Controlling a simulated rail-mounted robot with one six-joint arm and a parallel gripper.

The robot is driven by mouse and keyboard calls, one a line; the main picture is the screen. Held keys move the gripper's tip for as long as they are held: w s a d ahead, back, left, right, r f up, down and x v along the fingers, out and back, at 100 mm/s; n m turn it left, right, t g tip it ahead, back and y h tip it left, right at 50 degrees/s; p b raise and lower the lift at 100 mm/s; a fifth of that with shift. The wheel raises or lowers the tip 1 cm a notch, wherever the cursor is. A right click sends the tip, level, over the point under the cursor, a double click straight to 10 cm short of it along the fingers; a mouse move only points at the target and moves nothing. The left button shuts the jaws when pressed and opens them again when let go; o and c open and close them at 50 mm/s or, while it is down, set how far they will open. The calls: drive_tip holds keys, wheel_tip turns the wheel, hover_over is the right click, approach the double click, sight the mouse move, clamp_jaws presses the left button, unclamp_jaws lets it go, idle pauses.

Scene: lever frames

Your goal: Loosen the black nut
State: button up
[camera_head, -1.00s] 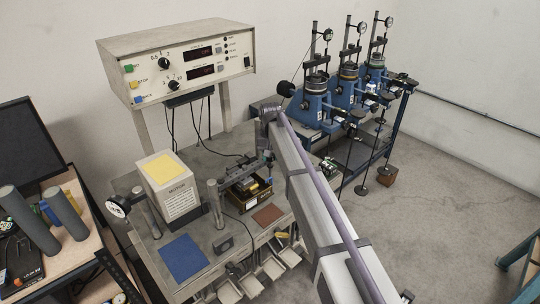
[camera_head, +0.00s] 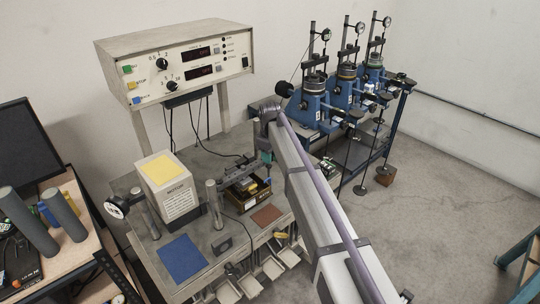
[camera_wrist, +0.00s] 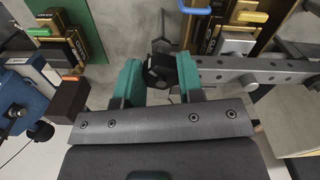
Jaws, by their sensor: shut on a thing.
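The black nut (camera_wrist: 161,72) is a dark, faceted piece in the upper middle of the wrist view, at the left end of a grey metal bar with holes (camera_wrist: 262,66). My gripper (camera_wrist: 160,80) has teal finger pads, one on each side of the nut, and is shut on it. Part of the nut's right side is hidden by the right pad. In the head view my gripper (camera_head: 266,157) shows only as a small teal patch beside the bench apparatus (camera_head: 240,180). The nut cannot be made out there.
The bench carries a beige box with a yellow top (camera_head: 166,185), a blue mat (camera_head: 183,257) and a brown mat (camera_head: 267,215). A control box (camera_head: 180,65) stands behind. Blue lever frames (camera_head: 343,95) stand at the back right.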

drive_tip(key=shift+n, duration=0.5)
drive_tip(key=o, duration=0.9)
drive_tip(key=shift+o, duration=0.2)
wheel_tip(320, 180, up, 11)
drive_tip(key=p, duration=1)
drive_tip(key=shift+p, duration=0.4)
drive_tip(key=shift+f, duration=0.1)
